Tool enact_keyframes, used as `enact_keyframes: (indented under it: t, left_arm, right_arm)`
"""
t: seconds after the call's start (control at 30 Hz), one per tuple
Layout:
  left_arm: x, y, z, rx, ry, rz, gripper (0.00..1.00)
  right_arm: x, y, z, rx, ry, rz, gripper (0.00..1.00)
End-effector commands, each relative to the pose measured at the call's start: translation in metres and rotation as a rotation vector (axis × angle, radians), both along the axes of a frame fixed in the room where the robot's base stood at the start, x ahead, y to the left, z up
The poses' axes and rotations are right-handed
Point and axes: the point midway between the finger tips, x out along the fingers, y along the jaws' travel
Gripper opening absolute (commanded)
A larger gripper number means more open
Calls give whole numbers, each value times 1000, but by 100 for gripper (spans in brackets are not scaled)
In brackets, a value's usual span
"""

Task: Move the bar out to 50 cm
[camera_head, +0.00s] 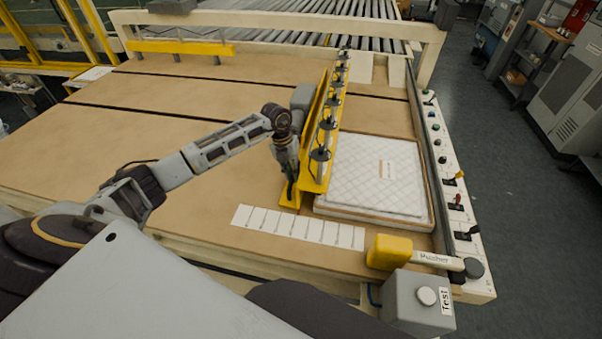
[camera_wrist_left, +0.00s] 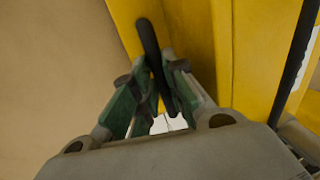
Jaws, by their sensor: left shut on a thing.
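The yellow bar (camera_head: 318,130) stands across the brown table, running from front to back, with several black knobs along its right side. My left gripper (camera_head: 290,177) is at the bar's near end, on its left side. In the left wrist view, the left gripper (camera_wrist_left: 158,92) is shut on a dark upright handle (camera_wrist_left: 150,45) in front of the bar's yellow face (camera_wrist_left: 190,35). A white scale strip (camera_head: 297,226) with marked cells lies along the table's front, just before the bar's near end. Its numbers are too small to read. My right gripper is not in view.
A white quilted pad (camera_head: 368,175) in a wooden frame lies right of the bar. A yellow pusher block (camera_head: 390,251) and a grey Test button box (camera_head: 418,300) stand at the front right. A control strip (camera_head: 455,195) lines the right edge. The table left of the bar is mostly clear.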

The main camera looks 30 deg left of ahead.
Motion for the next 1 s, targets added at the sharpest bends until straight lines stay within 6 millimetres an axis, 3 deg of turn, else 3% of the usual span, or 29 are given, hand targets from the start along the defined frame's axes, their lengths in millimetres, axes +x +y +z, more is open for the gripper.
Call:
enact_keyframes:
  t: [0.43,0.87,0.9,1.0]
  left_arm:
    - [-13,52,-1,2,-1,3,0]
    - [-15,57,0,-1,-3,2,0]
    - [-15,57,0,-1,-3,2,17]
    - [-15,57,1,-1,-3,1,23]
  right_arm:
    - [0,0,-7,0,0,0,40]
    - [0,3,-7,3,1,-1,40]
    - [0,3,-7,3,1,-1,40]
    - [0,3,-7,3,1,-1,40]
